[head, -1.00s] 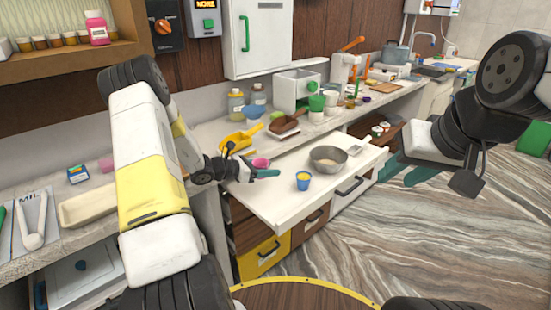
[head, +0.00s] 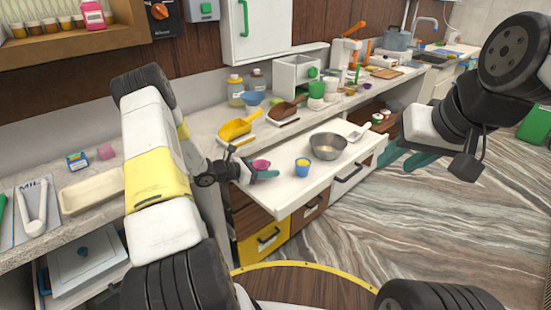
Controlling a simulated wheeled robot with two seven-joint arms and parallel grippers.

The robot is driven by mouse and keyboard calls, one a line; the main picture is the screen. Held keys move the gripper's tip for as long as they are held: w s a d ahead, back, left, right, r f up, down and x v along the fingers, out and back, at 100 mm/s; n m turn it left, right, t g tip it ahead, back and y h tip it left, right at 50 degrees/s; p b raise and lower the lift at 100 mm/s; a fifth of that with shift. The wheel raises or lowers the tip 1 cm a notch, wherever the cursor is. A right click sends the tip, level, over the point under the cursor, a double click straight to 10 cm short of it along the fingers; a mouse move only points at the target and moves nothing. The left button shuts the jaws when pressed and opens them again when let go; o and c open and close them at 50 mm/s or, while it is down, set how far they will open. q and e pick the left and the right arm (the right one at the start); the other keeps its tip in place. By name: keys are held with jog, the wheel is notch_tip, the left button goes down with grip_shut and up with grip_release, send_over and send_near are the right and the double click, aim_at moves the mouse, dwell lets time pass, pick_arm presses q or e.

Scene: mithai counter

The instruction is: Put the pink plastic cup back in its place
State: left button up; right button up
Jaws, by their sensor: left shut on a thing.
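The pink plastic cup (head: 261,164) is at the left part of the white pull-out board (head: 290,202). My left gripper (head: 262,174) is shut on the cup, with a teal finger showing in front of it. Whether the cup's base touches the board is hidden by the gripper. My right gripper (head: 408,159) is at the right, beyond the board's right end and over the floor. Its teal fingers look apart, with nothing seen between them.
A blue cup (head: 302,168) with yellow contents and a metal bowl (head: 328,147) stand on the board. A cream tray (head: 92,190) is at the left. The board's front left is clear.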

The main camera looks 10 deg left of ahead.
pick_arm(q)
jog(key=shift+f, duration=0.6)
jog(key=o, duration=1.5)
jog(key=shift+a, duration=0.1)
jog(key=v, duration=0.7)
jog(key=shift+s+a, duration=0.2)
jog(key=shift+s, duration=0.1)
